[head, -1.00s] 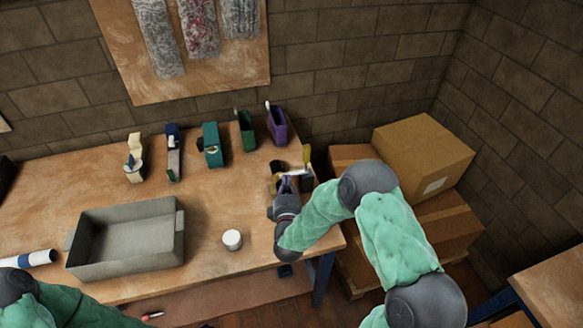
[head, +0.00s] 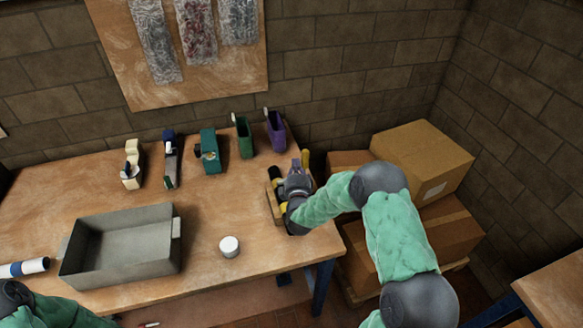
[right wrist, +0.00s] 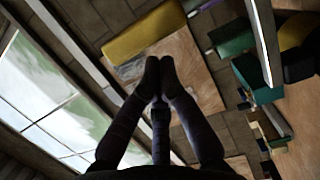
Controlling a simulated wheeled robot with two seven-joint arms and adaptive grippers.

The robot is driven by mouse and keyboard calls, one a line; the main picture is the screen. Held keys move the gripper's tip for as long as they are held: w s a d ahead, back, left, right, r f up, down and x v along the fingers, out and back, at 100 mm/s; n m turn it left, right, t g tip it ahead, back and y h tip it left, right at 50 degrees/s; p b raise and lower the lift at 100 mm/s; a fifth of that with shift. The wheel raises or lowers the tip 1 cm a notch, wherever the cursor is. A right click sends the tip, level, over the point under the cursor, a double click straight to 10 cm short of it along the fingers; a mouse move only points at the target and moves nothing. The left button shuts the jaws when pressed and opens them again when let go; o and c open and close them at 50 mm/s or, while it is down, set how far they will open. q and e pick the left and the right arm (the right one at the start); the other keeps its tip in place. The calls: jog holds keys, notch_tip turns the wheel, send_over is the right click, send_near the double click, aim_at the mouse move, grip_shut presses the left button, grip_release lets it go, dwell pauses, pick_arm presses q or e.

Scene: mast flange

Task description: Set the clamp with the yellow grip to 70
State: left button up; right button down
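The clamp's yellow grip (head: 304,161) shows at the right end of the workbench, just behind my right gripper (head: 299,166). In the right wrist view the yellow grip (right wrist: 145,31) lies just beyond the fingertips, apparently apart from them. There my right gripper (right wrist: 160,66) has its fingertips together, with nothing visible between them. Most of the clamp and any scale marks are hidden or too small to read. My left gripper is not in view; only part of my left arm shows at the lower left.
A purple holder (head: 275,130), a green holder (head: 242,137) and other tools stand along the back of the bench (head: 215,205). A grey tray (head: 125,258) and a white jar (head: 229,246) stand in front. Cardboard boxes (head: 420,160) are stacked right of the bench.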

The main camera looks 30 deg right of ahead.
jog(key=shift+d, duration=0.1)
dwell(0.3)
jog(key=shift+s+d+r+m, duration=0.1)
jog(key=shift+d+r+m, duration=0.1)
jog(key=shift+m, duration=0.1)
jog(key=shift+d+m, duration=0.3)
jog(key=shift+m, duration=0.1)
